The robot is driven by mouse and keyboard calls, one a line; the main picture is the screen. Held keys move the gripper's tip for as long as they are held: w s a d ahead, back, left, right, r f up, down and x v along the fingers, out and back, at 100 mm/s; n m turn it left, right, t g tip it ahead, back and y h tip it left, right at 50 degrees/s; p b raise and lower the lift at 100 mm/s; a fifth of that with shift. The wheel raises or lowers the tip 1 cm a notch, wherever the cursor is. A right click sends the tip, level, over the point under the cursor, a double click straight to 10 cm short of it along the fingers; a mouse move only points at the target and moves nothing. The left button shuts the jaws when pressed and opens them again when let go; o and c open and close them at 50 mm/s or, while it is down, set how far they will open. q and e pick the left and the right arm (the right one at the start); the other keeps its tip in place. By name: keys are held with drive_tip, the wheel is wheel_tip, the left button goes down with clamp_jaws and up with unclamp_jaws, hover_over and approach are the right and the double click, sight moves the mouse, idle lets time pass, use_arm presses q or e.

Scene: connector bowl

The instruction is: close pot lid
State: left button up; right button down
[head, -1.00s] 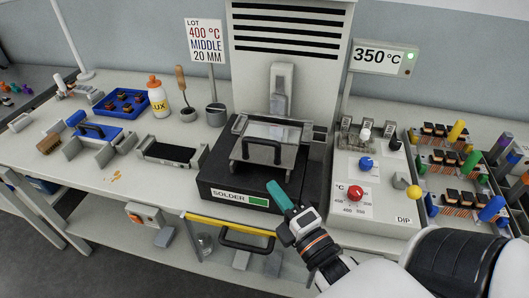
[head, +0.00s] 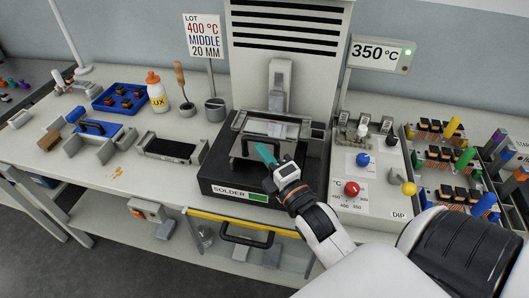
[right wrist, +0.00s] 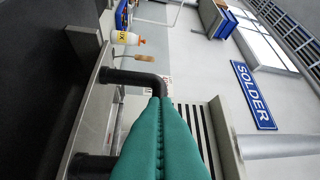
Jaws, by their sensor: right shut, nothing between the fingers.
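The solder pot is a black box (head: 217,164) labelled SOLDER, with a grey metal top (head: 290,131) that shows a pale, shiny area. A grey lid plate with a black bar handle (head: 243,136) sits at its front; I cannot tell how far it covers the pot. My right gripper (head: 265,152) has teal fingers, pressed together and empty, at the right part of the handle. In the right wrist view, the shut fingers (right wrist: 163,108) reach beside the black handle (right wrist: 135,77) and hide part of it. I cannot tell if they touch. My left gripper is out of view.
A control box (head: 375,205) with red and blue knobs stands right of the pot. A small black-topped tray (head: 170,149) stands left. A tall vented panel (head: 290,75) rises behind. A yellow-edged drawer with a black handle (head: 247,237) is below the bench front.

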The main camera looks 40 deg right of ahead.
drive_tip(key=shift+w+d+r, duration=0.1)
drive_tip(key=shift+w+d, duration=0.15)
drive_tip(key=w+d+p, duration=0.1)
drive_tip(key=w+d, duration=0.4)
drive_tip(key=d, duration=0.2)
drive_tip(key=shift+w+p, duration=0.35)
drive_tip(key=shift+w, duration=0.05)
drive_tip(key=shift+d, duration=0.1)
drive_tip(key=shift+r, duration=0.15)
